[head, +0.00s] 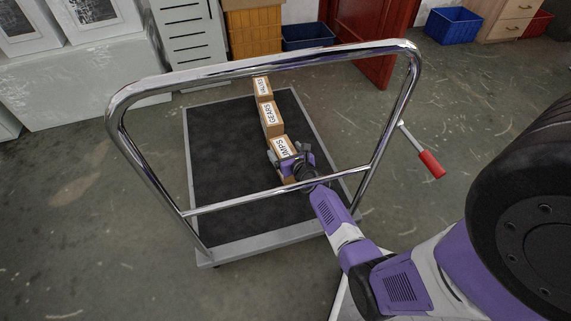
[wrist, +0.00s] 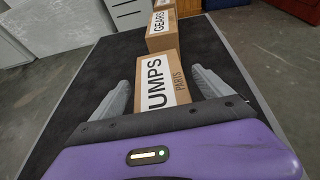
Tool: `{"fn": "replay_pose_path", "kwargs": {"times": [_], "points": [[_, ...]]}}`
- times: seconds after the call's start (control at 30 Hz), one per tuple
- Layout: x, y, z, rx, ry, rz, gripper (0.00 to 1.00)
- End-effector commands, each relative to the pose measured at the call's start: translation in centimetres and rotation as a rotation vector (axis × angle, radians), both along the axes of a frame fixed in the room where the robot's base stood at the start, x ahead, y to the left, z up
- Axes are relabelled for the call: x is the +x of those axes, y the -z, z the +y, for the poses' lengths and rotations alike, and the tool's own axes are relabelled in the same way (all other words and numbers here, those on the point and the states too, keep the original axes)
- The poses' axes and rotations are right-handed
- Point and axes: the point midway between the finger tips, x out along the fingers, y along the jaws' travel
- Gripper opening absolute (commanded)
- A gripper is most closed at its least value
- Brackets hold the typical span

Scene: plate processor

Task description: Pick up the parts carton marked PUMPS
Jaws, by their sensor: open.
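The PUMPS carton (head: 283,146) is a brown box with a white label, nearest in a row on the dark bed of a platform trolley (head: 225,169). My gripper (head: 287,158) is at the carton, reaching in past the trolley's handle. In the wrist view my gripper (wrist: 162,92) is open, one grey finger on each side of the carton, with a gap visible on the left. The carton's lower near part is hidden.
The GEARS carton (head: 271,118) and the VALVES carton (head: 262,88) stand behind the PUMPS carton. The trolley's chrome handle (head: 270,66) arches over the near side, and its lower crossbar lies close to my arm. Bare trolley bed lies left of the cartons.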

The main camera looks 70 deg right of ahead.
Motion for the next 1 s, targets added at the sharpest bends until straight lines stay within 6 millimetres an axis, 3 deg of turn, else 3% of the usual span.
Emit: {"fn": "replay_pose_path", "kwargs": {"times": [0.2, 0.67, 1.0], "points": [[0.01, -0.03, -0.02, 0.000, 0.000, 0.001, 0.89], [0.00, -0.03, 0.00, -0.001, 0.000, 0.001, 0.00], [0.10, -0.30, -0.12, -0.004, 0.001, -0.002, 0.00]]}}
